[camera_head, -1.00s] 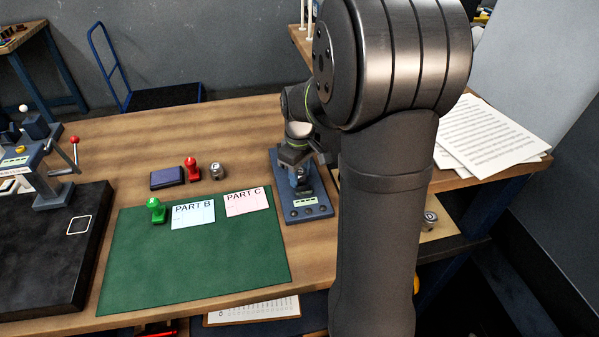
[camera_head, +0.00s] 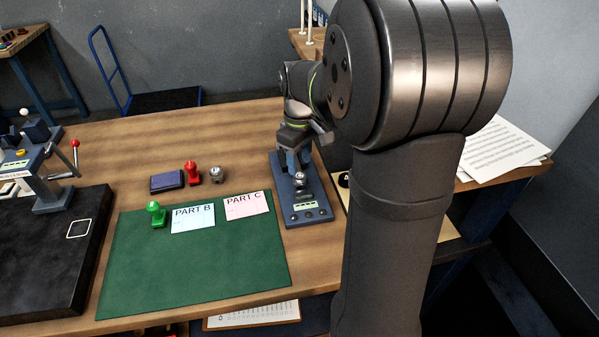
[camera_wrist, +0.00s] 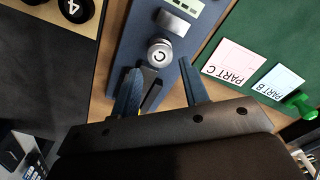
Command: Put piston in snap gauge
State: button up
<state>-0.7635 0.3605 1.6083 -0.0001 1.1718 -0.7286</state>
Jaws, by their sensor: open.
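The snap gauge (camera_head: 308,214) is a blue base with a small pale display, right of the green mat. A silver piston (camera_head: 299,180) stands on it; in the wrist view its round top (camera_wrist: 160,53) bears a "C". There it lies between a grey block and a dark part of the gauge (camera_wrist: 130,45); I cannot tell whether it is fully seated. My gripper (camera_head: 299,158) is over the gauge's far part. In the wrist view its blue fingers (camera_wrist: 160,68) are open and spread, with the piston between and just beyond their tips, apparently not gripped.
Another silver piston (camera_head: 217,174) stands beside a red stamp (camera_head: 192,173) and an ink pad (camera_head: 167,181). Part B (camera_head: 193,217) and Part C (camera_head: 246,204) cards and a green stamp (camera_head: 156,213) are on the green mat (camera_head: 190,265). A black slab (camera_head: 45,260) is left.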

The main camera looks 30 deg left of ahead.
aim_at(299, 175)
notch_tip(299, 175, up, 6)
jog(key=shift+f, duration=0.1)
dwell(0.4)
notch_tip(299, 175, down, 12)
jog(key=shift+r, duration=1.85)
